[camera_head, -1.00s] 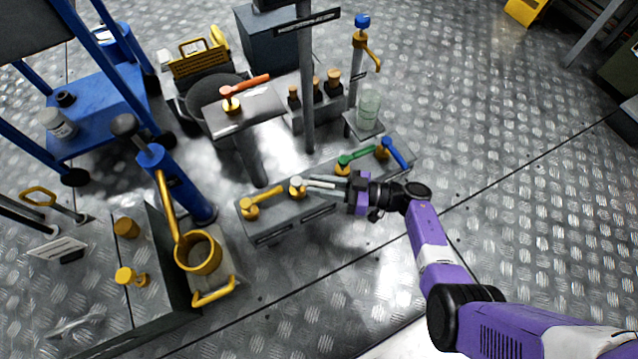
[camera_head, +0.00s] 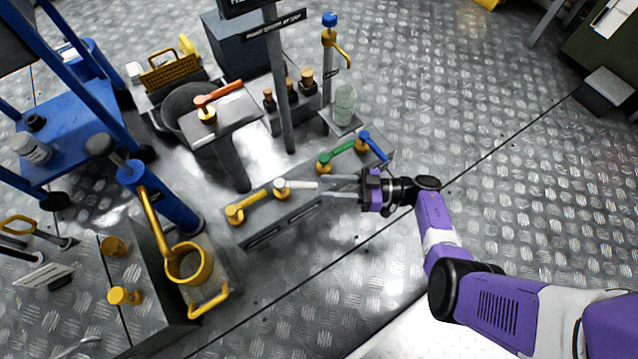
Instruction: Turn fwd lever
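A row of levers stands on a low grey block (camera_head: 262,231): a yellow lever (camera_head: 250,205), a white lever (camera_head: 298,185), a green lever (camera_head: 338,155) and a blue lever (camera_head: 374,146). I cannot read which one is marked fwd. The white lever points right, toward my gripper (camera_head: 323,187). My gripper is open, its two fingers spread apart with the tips by the free end of the white lever. Nothing shows held between them. Whether a finger touches the lever is not clear.
A grey post (camera_head: 284,95) with a sign rises behind the block. An orange-red lever (camera_head: 218,96) sits on a pedestal behind. A blue pump (camera_head: 165,190) with a yellow ring (camera_head: 190,264) stands left. The floor right of the block is clear.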

